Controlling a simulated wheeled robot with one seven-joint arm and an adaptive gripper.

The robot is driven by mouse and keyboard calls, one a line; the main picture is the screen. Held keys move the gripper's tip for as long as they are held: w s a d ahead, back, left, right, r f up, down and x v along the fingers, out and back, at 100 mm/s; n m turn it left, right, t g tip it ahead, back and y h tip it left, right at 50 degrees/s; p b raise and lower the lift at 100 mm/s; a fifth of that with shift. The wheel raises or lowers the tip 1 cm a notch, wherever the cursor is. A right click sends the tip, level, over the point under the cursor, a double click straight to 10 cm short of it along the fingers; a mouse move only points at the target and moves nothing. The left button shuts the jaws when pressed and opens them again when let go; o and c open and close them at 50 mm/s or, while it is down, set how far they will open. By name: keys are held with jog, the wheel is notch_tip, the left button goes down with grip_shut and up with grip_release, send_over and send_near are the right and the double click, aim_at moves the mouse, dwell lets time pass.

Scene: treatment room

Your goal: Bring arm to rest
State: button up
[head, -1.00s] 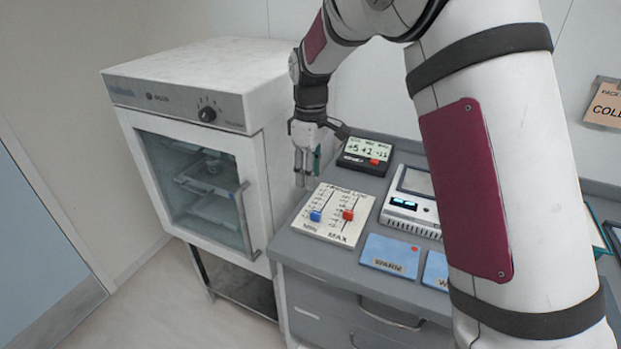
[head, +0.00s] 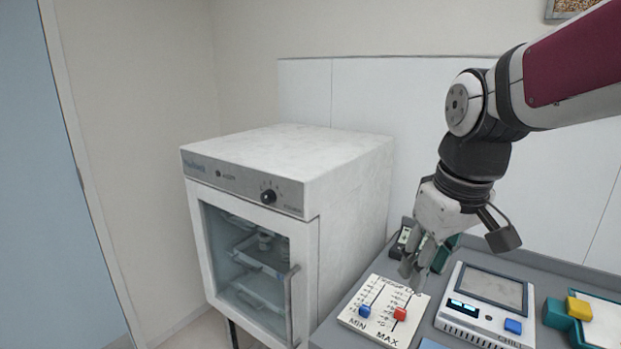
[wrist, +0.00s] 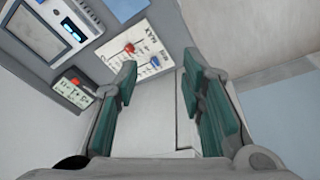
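My gripper (head: 428,262) hangs from my arm over the counter, just above the back of the slider panel (head: 384,312). In the wrist view my gripper (wrist: 160,105) shows its two green-padded fingers spread wide apart with nothing between them. The white slider panel has a blue knob (head: 365,311) on the MIN side and a red knob (head: 400,314) on the MAX side. The fingers hide part of the small display box (head: 403,237) behind them.
A white cabinet with a glass door (head: 262,262) stands left of the counter. A device with a screen (head: 487,305) and a blue button sits right of the panel. Green and yellow blocks (head: 578,309) lie by a tray at far right. The wall is close behind.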

jog(key=s+d+f+m+t, duration=0.1)
jog(key=s+m, duration=0.3)
jog(key=s, duration=1.1)
jog(key=shift+d+f+m+t+h, duration=0.2)
jog(key=shift+d+m+t+h, duration=0.1)
jog(key=shift+d+t, duration=0.3)
dwell(1.2)
